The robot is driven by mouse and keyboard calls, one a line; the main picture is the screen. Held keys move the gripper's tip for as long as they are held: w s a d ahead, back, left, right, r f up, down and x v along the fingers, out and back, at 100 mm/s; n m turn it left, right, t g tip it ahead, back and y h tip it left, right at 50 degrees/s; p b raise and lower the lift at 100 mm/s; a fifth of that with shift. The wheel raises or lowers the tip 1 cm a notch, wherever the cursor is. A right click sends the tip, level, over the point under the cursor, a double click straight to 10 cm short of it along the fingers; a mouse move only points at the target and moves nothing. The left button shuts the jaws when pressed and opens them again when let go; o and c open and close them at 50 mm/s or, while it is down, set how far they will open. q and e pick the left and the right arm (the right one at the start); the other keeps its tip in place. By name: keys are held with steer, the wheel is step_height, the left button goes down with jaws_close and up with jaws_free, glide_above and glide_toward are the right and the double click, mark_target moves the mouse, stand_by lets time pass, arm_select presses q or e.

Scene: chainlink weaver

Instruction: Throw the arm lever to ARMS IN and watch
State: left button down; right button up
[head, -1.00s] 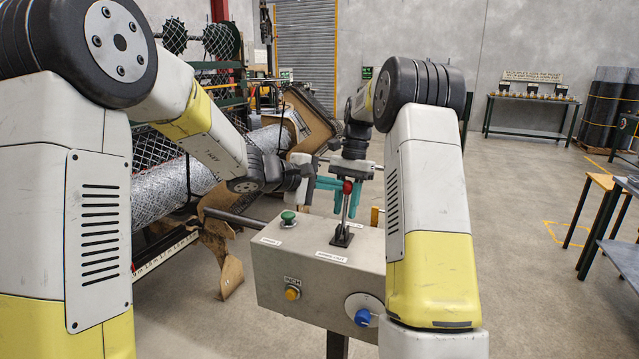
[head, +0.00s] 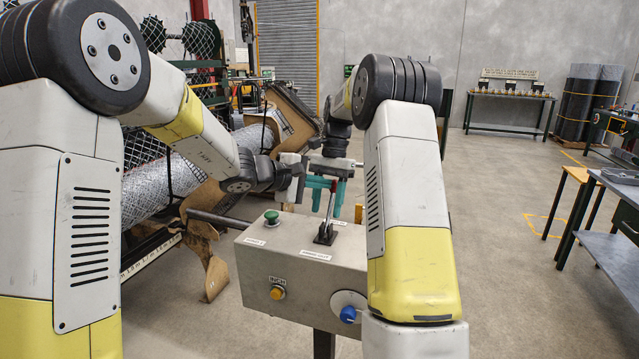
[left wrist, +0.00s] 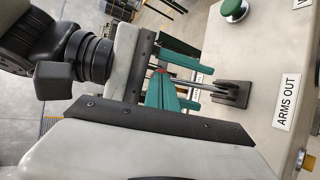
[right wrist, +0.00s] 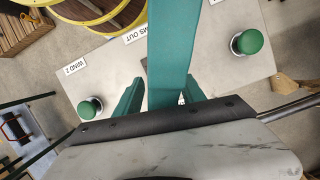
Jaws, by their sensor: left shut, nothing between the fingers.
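The arm lever (head: 328,212) rises from a black base on the grey control box (head: 259,262). Its rod looks nearly upright in the head view. The left wrist view shows the rod (left wrist: 203,81), a bit of red knob and the ARMS OUT label (left wrist: 287,98). My left gripper (head: 322,183) is shut and empty, its teal fingers at the lever's top; I cannot tell if they touch it. My right gripper (head: 338,204) points down close by, with teal fingers beside the rod. Its opening is unclear; its wrist view is filled by teal finger (right wrist: 170,50), hiding the lever.
The box carries a green button (head: 271,217), a yellow INCH button (head: 277,293) and a blue knob (head: 348,314). A mesh roll (head: 155,190) on a machine stands at the left. Benches (head: 508,110) stand back right.

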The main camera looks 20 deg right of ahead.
steer(key=shift+w+d, duration=0.1)
steer(key=shift+d, duration=0.15)
